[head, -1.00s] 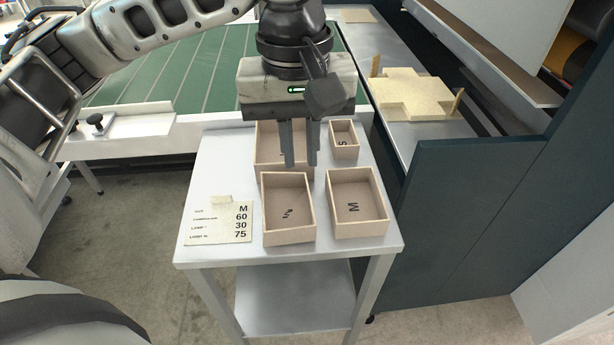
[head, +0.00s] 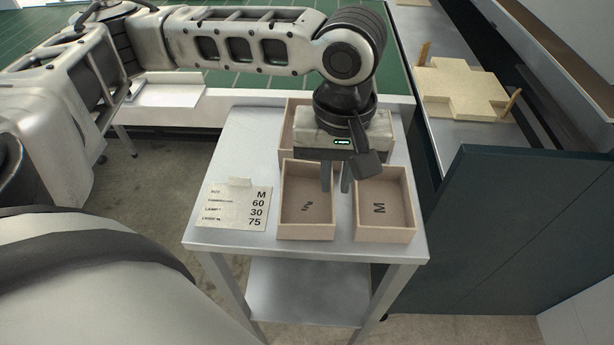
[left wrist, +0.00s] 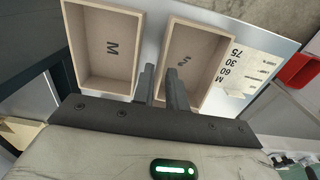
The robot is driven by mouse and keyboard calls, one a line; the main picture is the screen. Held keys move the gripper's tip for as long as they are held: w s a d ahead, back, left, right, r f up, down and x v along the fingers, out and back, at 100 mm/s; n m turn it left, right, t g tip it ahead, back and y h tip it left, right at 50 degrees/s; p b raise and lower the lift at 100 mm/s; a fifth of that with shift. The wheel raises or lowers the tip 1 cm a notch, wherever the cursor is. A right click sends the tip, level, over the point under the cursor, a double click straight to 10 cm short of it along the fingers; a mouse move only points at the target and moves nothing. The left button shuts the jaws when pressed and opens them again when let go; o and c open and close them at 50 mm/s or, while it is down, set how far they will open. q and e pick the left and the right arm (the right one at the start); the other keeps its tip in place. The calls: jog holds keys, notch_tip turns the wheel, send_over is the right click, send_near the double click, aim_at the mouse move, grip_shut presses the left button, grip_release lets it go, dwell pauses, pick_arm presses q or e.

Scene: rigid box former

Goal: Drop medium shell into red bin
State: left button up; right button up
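The medium shell (head: 384,232) is a light tan open box marked M, at the front right of a small white table. It also shows at the upper left of the left wrist view (left wrist: 104,86). My left gripper (head: 336,190) points down just left of the medium shell, over the area between it and the neighbouring box. Its two fingers stand apart with nothing seen between them. A red thing, perhaps the red bin (left wrist: 299,70), shows partly at the right edge of the left wrist view; the head view does not show it. My right gripper is not seen.
Another open box (head: 304,231) with an unclear mark stands left of the medium shell. A larger box (head: 289,125) is behind, partly hidden by my gripper. A card (head: 232,204) reading M, 60, 30, 75 lies at the table's left. A dark panel (head: 500,220) stands right.

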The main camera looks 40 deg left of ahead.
aim_at(334, 195)
pick_arm(q)
notch_tip(334, 195, down, 4)
jog(key=shift+f, duration=0.25)
grip_shut()
jog(key=shift+r, duration=0.1)
